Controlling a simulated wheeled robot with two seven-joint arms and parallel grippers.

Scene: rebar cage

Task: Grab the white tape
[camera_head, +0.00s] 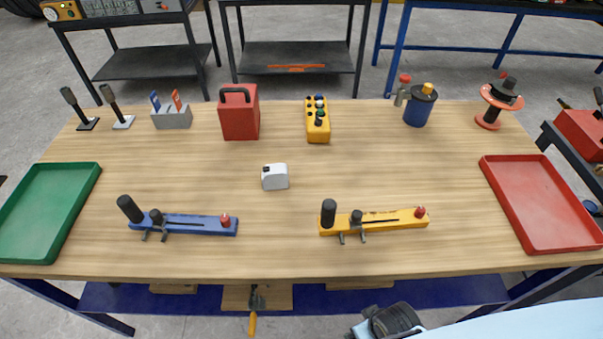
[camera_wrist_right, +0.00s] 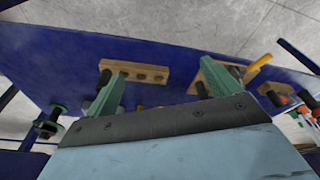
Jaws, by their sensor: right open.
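The white tape (camera_head: 275,177), a small white block-like case with a dark spot on its top left, sits near the middle of the wooden table (camera_head: 380,160). Nothing touches it. My right gripper (camera_wrist_right: 165,84) has its two green fingers spread apart with nothing held between them. It is below the table's front edge, over the blue lower shelf (camera_wrist_right: 60,65); the tape is not in the wrist view. In the head view, my right arm comes in at the bottom right. My left gripper is not in view.
A blue tool (camera_head: 185,224) and a yellow tool (camera_head: 380,221) with upright black handles lie in front of the tape. A red box (camera_head: 239,118) and a yellow button box (camera_head: 317,125) stand behind it. Green (camera_head: 20,257) and red (camera_head: 560,248) trays flank the table. Wooden blocks (camera_wrist_right: 140,72) lie on the shelf.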

